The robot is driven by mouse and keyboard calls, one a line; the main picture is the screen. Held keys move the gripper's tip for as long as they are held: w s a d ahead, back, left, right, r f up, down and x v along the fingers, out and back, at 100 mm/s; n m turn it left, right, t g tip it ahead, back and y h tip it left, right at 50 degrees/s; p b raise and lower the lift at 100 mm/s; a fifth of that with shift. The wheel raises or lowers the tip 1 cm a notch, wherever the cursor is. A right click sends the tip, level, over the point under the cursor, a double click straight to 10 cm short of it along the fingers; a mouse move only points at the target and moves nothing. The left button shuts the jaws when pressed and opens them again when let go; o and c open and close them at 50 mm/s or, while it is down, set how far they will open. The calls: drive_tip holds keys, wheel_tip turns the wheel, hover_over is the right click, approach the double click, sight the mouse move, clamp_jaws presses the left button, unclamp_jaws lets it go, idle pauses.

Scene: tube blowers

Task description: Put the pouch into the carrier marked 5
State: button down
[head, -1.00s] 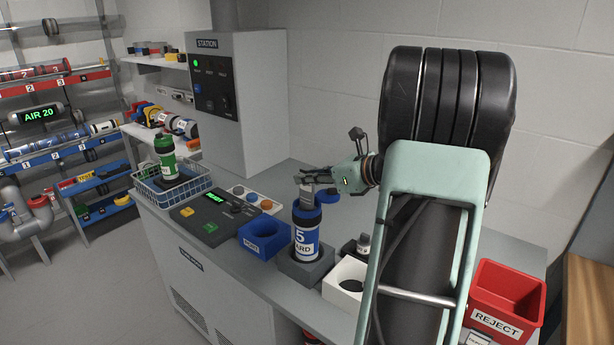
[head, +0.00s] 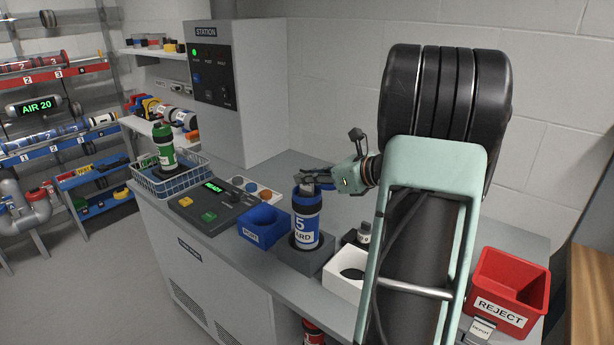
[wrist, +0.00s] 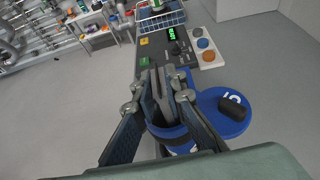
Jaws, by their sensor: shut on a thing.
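The carrier marked 5 (head: 306,225) is a blue and white tube with dark bands, standing upright in a grey holder (head: 300,262). Its open mouth faces up; its blue rim shows between my fingers in the wrist view (wrist: 178,138). Its round blue lid (wrist: 209,101) is swung open to the side. My gripper (head: 308,182) is right over the mouth, shut on the grey pouch (head: 307,188). The pouch's lower part is hidden by the carrier's rim and appears to be inside the mouth. My fingers hide much of the pouch in the wrist view.
A blue bin (head: 263,228) and control panel (head: 212,205) are left of the carrier. A wire basket (head: 170,185) holds a green carrier (head: 165,147). A red reject bin (head: 510,290) stands at the right.

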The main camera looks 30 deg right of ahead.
drive_tip(key=c, duration=1.9)
unclamp_jaws()
drive_tip(key=v, duration=1.2)
